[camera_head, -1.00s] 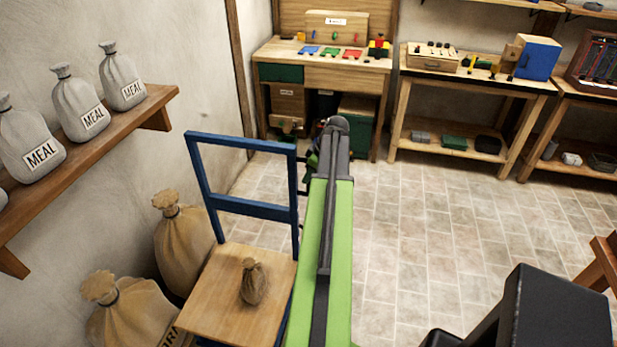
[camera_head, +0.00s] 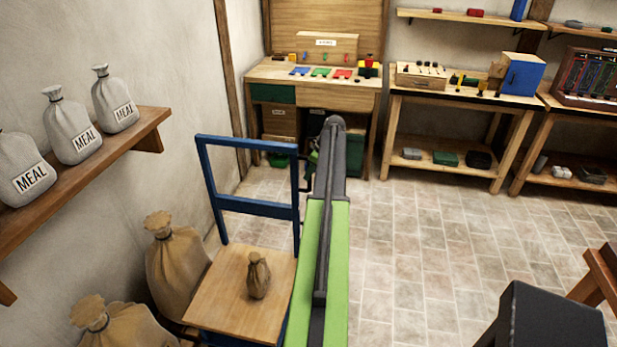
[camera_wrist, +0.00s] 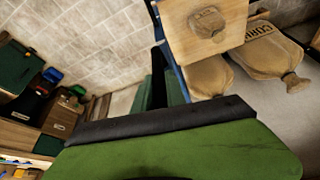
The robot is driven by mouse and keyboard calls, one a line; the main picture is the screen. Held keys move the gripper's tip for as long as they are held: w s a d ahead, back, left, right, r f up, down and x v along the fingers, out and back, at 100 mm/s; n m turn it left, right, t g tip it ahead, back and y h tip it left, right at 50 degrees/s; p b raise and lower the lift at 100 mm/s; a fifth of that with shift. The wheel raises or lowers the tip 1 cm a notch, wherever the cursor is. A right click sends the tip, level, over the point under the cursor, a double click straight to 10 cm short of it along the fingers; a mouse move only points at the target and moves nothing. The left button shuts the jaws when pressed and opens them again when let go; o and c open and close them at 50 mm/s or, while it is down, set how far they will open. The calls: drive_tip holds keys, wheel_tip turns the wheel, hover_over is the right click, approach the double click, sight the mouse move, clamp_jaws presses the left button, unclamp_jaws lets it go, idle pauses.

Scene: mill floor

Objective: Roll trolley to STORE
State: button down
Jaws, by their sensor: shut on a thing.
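The trolley (camera_head: 218,300) has a wooden deck and an upright blue frame (camera_head: 248,208). It stands on the floor at the lower left of the head view, and its deck also shows in the wrist view (camera_wrist: 182,42). A small brown sack (camera_head: 258,276) sits on the deck. My gripper (camera_head: 306,172) is mostly hidden behind my green and black arm. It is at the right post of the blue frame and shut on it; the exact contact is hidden. No STORE marking is readable.
Large brown sacks (camera_head: 172,262) stand close along the trolley's left side. A wall shelf (camera_head: 120,160) with grey MEAL sacks (camera_head: 72,125) hangs above. A workbench (camera_head: 335,82) and a table (camera_head: 445,98) line the back wall. The tiled floor (camera_head: 430,240) at centre right is clear.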

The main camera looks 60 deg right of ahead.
drive_tip(key=shift+d, duration=0.25)
drive_tip(key=c, duration=1.4)
unclamp_jaws()
drive_tip(key=shift+o, duration=0.2)
drive_tip(key=shift+r+p, duration=0.45)
drive_tip(key=p+v, duration=1.5)
drive_tip(key=v, duration=0.1)
drive_tip(key=shift+s+r, duration=0.2)
drive_tip(key=shift+s, duration=0.05)
drive_tip(key=shift+a, duration=0.1)
